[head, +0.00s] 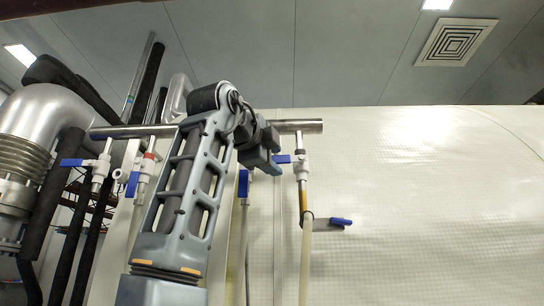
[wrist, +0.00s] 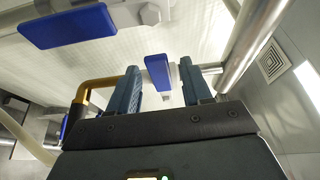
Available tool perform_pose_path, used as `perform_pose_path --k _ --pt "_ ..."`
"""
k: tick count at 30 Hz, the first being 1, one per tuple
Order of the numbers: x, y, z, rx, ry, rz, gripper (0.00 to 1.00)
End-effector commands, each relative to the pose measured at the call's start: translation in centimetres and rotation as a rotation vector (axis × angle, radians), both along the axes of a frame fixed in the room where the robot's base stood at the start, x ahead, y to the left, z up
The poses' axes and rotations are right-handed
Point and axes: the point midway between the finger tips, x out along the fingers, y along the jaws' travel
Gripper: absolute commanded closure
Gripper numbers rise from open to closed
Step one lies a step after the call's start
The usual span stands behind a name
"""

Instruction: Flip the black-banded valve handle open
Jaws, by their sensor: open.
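My gripper (head: 268,165) is raised by the overhead pipe, close to the blue handle (head: 282,159) of the white valve (head: 302,162) on the right. In the wrist view my gripper (wrist: 160,68) has its two blue-grey fingers apart. A blue handle (wrist: 158,72) shows in the gap between them; contact cannot be told. A second, larger blue handle (wrist: 68,26) is at the upper left. No black band is clear on any valve, so I cannot tell which handle is the black-banded one. My arm hides part of the pipe and valves.
Other blue handles are at the left (head: 70,162), below the pipe (head: 243,183) and at lower right (head: 341,221). A red-banded valve (head: 148,164) hangs left of my arm. A yellow elbow (wrist: 95,86) is left of the fingers. The steel pipe (head: 297,126) runs above.

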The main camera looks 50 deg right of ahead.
Motion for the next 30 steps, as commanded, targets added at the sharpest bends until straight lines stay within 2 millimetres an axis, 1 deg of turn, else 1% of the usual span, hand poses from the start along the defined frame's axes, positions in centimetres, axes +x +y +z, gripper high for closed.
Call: perform_pose_path --k 2,15,17,30 --pt "0.01 0.01 0.00 0.000 0.000 0.000 0.53" --pt "-0.01 0.04 0.01 0.000 0.000 0.000 0.95" --pt "-0.01 0.04 0.01 0.000 0.000 0.000 1.00" --pt "-0.13 0.04 -0.07 -0.001 0.001 0.000 1.00"
